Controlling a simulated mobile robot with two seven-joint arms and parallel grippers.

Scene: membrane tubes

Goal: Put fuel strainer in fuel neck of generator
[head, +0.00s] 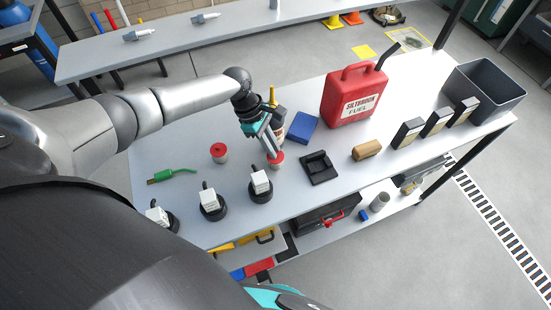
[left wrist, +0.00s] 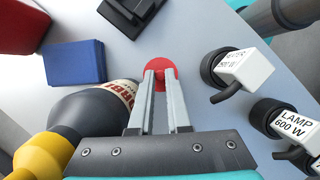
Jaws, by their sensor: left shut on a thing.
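My left gripper (head: 272,151) reaches down over the table and is shut on a red-topped round piece (head: 277,161). In the left wrist view, the two fingers (left wrist: 160,80) close at this red disc (left wrist: 160,68). A similar red-topped piece with a silvery side (head: 219,153) stands to the left, apart from the gripper. I cannot tell which of these is the fuel strainer. A red fuel can (head: 354,95) with a black spout stands at the back of the table. I cannot clearly make out the generator or its fuel neck. My right gripper is not in view.
A dark, yellow-topped bottle (left wrist: 72,122) is close beside the gripper. A blue box (head: 303,127), a black tray (head: 319,168) and white-and-black plugs (head: 260,181) stand around it. A green-handled tool (head: 172,175) lies left. A grey bin (head: 485,85) stands far right.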

